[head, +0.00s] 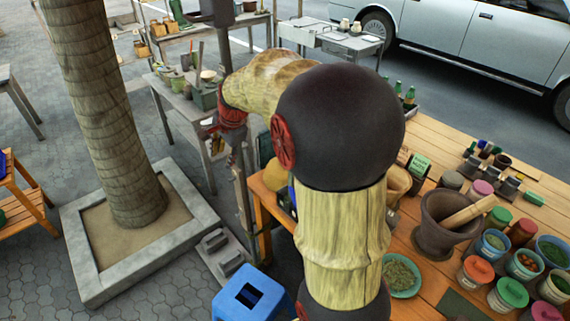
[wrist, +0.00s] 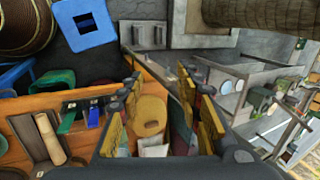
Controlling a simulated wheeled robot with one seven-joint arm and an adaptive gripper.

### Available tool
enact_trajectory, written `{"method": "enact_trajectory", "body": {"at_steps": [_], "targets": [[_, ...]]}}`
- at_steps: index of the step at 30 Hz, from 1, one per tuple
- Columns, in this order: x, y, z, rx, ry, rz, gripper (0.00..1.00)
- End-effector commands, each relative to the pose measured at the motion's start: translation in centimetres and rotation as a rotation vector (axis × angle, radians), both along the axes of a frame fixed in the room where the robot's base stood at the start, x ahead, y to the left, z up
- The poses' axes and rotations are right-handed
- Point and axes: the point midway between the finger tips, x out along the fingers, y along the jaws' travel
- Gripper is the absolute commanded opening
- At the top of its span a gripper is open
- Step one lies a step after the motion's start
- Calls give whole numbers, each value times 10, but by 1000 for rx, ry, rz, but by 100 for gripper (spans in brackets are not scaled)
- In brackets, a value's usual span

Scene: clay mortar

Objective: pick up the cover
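My gripper (wrist: 160,88) shows in the wrist view with its two yellow-padded fingers spread apart. In the head view my arm reaches out to the left and hides part of the table. Between and below the fingers in the wrist view is a tan, rounded, flat-looking piece (wrist: 149,116) at the edge of the orange wooden table. A pale, box-like thing (wrist: 154,147) lies just nearer to my gripper. I cannot tell which thing is the cover. Lidded tubs, among them one with a green lid (head: 512,291) and one with a red lid (head: 478,268), stand on the table at right.
A stone mortar (head: 436,227) with a wooden pestle stands on the wooden table (head: 455,118). A green plate (head: 402,275) is beside it. A blue stool (head: 248,296) and a tree planter (head: 82,262) are at left. A pole stands near my gripper.

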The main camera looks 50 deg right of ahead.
Motion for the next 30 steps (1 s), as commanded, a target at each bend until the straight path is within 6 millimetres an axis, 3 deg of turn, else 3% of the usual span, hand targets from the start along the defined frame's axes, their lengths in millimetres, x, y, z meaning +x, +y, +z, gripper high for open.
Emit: {"method": "enact_trajectory", "body": {"at_steps": [1, 6, 13, 19, 24, 30], "targets": [[11, -21, -2, 33, 8, -77, 35], [42, -84, -23, 146, 11, -347, 35], [65, -174, -67, 294, 10, -713, 35], [65, -252, -118, 422, 5, -1034, 35], [54, -308, -163, 519, -4, -1284, 35], [39, -346, -200, 593, -15, -1472, 35]]}}
